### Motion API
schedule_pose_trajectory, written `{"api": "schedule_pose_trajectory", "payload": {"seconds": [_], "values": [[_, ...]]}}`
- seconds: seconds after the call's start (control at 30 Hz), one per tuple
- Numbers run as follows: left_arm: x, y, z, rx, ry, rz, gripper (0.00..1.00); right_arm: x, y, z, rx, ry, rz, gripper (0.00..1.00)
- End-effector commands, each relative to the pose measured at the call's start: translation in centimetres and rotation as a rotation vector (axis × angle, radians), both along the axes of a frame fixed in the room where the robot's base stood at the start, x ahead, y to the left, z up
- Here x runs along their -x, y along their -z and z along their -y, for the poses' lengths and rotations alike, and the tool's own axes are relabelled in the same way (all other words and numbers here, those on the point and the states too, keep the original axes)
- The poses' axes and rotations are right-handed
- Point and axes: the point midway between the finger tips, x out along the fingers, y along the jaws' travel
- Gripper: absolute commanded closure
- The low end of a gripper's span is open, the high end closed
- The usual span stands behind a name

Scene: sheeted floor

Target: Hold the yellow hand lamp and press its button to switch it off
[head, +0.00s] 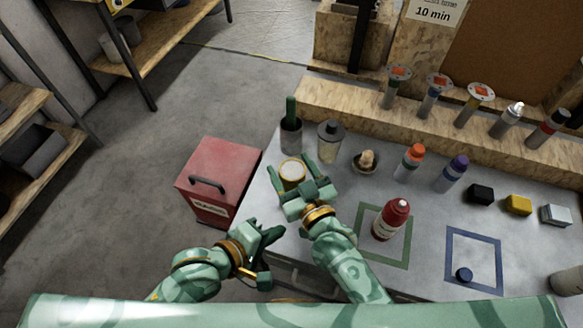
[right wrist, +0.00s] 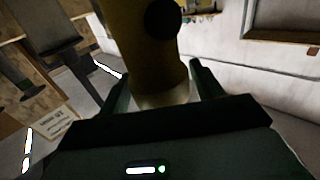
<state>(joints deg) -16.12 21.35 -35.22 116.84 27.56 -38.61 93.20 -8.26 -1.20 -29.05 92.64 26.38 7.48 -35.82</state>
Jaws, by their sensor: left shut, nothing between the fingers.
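The yellow hand lamp (head: 292,170) shows its round pale face upward in the head view, near the left end of the table. My right gripper (head: 293,180) has its fingers on both sides of the lamp and appears shut on it. In the right wrist view, the lamp's yellow body (right wrist: 150,60) stands between the fingers, with a dark round button (right wrist: 162,18) facing the camera. I cannot tell whether the lamp touches the table. My left gripper (head: 270,257) is shut and empty, below and left of the lamp, apart from it.
A red toolbox (head: 222,165) stands left of the table. A dark cup (head: 291,136) and a grey-lidded jar (head: 330,140) stand behind the lamp. A red bottle (head: 391,219) stands in the green square to the right. Several bottles and blocks are farther right.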

Motion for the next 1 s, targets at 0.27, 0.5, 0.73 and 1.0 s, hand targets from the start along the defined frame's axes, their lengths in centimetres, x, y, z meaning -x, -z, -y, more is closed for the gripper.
{"api": "schedule_pose_trajectory", "payload": {"seconds": [0.27,0.5,0.73,1.0], "values": [[0.0,0.0,0.0,0.000,0.000,0.000,1.00,0.0,0.0,0.0,0.000,0.000,-0.001,0.22],[0.0,0.0,0.0,0.001,-0.001,-0.001,1.00,2.3,0.2,1.1,0.003,0.000,-0.003,0.22],[0.0,0.0,0.0,0.001,-0.001,-0.001,1.00,7.2,0.2,3.4,0.003,-0.001,-0.003,0.22],[0.0,0.0,0.0,0.001,-0.001,-0.001,1.00,10.6,0.1,5.0,0.001,-0.001,-0.002,0.22]]}}
